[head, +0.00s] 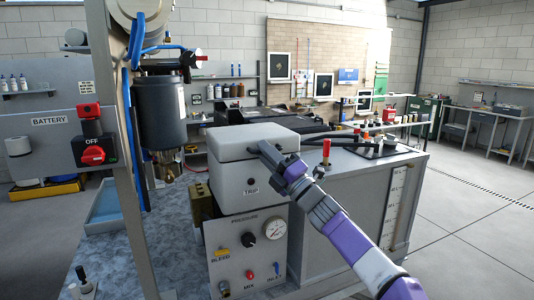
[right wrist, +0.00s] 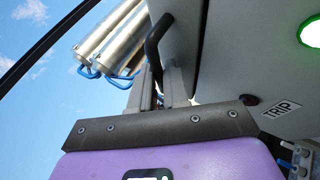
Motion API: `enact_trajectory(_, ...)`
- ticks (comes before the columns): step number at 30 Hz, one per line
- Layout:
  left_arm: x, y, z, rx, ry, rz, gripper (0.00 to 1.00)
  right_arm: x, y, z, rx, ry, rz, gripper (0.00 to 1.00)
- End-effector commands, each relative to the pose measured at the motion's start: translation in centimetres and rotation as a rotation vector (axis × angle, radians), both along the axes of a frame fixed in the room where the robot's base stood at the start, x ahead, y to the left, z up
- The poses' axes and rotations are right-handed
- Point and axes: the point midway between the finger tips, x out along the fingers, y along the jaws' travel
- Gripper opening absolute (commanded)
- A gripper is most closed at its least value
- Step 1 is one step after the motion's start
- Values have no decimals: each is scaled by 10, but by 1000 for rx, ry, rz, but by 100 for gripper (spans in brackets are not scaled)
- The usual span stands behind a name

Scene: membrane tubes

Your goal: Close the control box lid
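The control box (head: 238,185) is a pale grey box with a TRIP label, standing on the pressure panel. Its lid (head: 235,138) lies over the box, with a dark seam between them; I cannot tell whether it is fully shut. My right gripper (head: 284,168) reaches from the lower right to the box's right front side. A black curved handle (right wrist: 154,42) shows in the right wrist view, running down to the grey fingers (right wrist: 164,86). Whether the fingers grip it is unclear. The TRIP label (right wrist: 281,108) is close beside. My left gripper is out of view.
The pressure panel (head: 233,258) carries a gauge and knobs below the box. A grey post (head: 119,150) and a dark cylinder (head: 161,112) stand at left. A grey cabinet (head: 345,215) with a red-handled valve (head: 326,150) stands at right. A green light (right wrist: 312,32) glows on the box.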

Motion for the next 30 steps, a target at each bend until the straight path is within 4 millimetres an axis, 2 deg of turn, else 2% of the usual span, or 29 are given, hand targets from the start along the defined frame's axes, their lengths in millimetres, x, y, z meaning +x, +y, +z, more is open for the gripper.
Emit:
enact_trajectory(1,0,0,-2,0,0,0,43,4,-2,-10,-10,16,-8,21)
enact_trajectory(17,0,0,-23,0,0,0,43,-40,-45,-34,-1,1,-4,21)
enact_trajectory(30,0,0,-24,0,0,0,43,-46,-50,-36,1,-5,-2,21)
